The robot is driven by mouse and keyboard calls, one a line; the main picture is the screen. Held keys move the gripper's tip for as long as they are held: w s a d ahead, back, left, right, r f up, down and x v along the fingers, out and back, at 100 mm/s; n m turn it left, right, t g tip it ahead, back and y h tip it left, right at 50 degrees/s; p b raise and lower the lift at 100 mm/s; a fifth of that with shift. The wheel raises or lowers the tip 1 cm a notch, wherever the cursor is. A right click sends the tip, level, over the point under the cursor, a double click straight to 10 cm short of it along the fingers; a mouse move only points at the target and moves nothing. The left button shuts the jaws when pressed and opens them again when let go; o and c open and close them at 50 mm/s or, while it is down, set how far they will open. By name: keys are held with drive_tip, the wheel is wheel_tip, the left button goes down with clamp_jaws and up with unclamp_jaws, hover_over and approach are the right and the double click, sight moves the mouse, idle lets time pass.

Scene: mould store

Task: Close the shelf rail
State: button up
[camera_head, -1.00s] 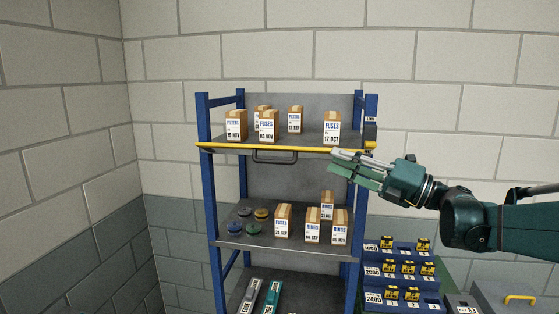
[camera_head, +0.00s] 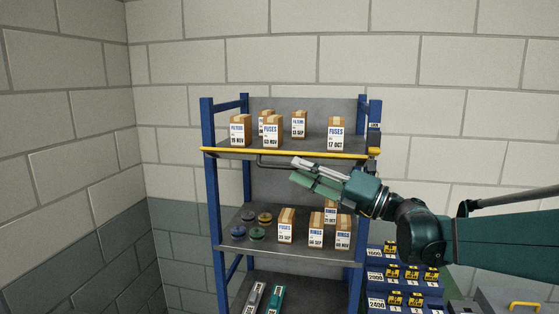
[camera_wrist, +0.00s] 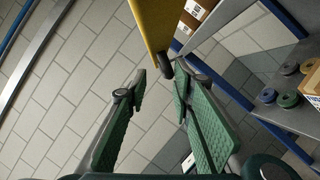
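The yellow shelf rail (camera_head: 232,150) runs along the front of the top shelf, between the blue posts; it also shows in the wrist view (camera_wrist: 153,22). A dark bar handle (camera_head: 262,165) hangs below it, its right part hidden behind my fingers. In the wrist view a dark rounded end (camera_wrist: 165,73) is seen under the rail, just beyond the gap between my fingertips. My gripper (camera_head: 295,172) is at the handle's right part, just below the rail. In the wrist view my gripper (camera_wrist: 160,90) is open, with nothing seen clamped between its green pads. Contact with the handle cannot be told.
Several cartons stand on the top shelf, one labelled FUSES (camera_head: 272,132). The middle shelf (camera_head: 260,245) holds more cartons and small round discs. Blue racks (camera_head: 395,290) with yellow-black items stand at the lower right under my arm. Air in front of the shelf's left side is clear.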

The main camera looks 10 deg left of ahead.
sight(268, 155)
drive_tip(key=shift+p+x, duration=0.35)
drive_tip(key=shift+x, duration=3.5)
drive_tip(key=shift+w+r, duration=0.1)
clamp_jaws()
